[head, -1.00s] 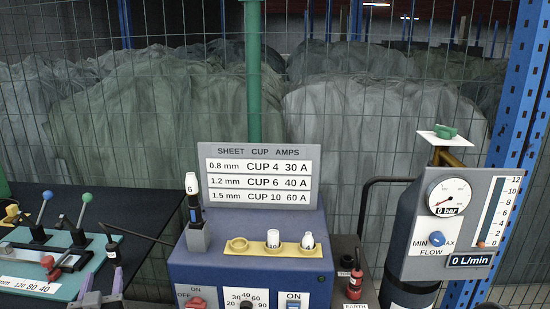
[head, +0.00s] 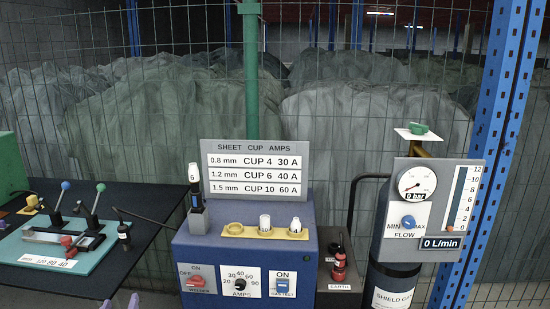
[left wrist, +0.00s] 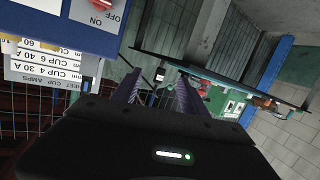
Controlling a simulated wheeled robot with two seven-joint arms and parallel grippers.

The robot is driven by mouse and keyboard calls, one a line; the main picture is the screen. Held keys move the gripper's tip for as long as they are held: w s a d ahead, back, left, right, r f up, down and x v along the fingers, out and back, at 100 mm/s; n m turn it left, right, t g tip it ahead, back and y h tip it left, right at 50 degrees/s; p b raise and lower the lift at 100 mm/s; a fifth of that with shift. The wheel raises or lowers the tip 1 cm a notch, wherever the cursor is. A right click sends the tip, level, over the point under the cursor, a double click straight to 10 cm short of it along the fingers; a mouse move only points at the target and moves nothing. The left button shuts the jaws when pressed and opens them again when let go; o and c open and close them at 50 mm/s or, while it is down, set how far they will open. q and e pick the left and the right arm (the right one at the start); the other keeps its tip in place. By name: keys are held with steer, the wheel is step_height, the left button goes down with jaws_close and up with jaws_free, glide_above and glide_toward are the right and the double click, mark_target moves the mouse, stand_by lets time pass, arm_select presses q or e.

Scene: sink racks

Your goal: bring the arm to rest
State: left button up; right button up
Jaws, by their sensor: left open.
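My left gripper (head: 120,303) shows only as fingertips at the bottom edge of the head view, just left of the blue welding machine (head: 246,262). In the left wrist view my left gripper (left wrist: 157,92) has its two fingers apart with nothing held between them. The wrist view is turned steeply, with the machine's ON/OFF panel (left wrist: 101,10) at the upper left. My right gripper is in neither view.
The black bench (head: 150,205) with a teal fixture (head: 95,252) lies to the left. The torch (head: 195,187) stands upright on the machine, beside a yellow cup rack (head: 290,235). A gas cylinder with a flow panel (head: 425,205) stands right. Wire fencing closes off the back.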

arm_select(q)
steer(key=s+d+f+g+h, duration=0.3)
steer(key=d+f, duration=0.5)
steer(key=f, duration=0.2)
steer(key=s+d+f+g+h, duration=0.3)
steer(key=d+f, duration=0.5)
steer(key=f, duration=0.1)
steer(key=s+d+f+m+g+h+p, duration=0.1)
steer(key=s+d+f+g, duration=0.3)
steer(key=s+d, duration=0.5)
steer(key=s+d+f+m+g+h+p, duration=0.1)
steer(key=s+d+f+m+g+h, duration=0.1)
steer(key=s+d+f, duration=0.6)
steer(key=s+d+g, duration=0.1)
steer(key=s+d, duration=0.1)
steer(key=shift+s+d+m+g+h, duration=0.2)
steer(key=shift+s+m+g+h, duration=0.1)
steer(key=shift+s+g+h, duration=0.1)
steer(key=shift+w, duration=0.1)
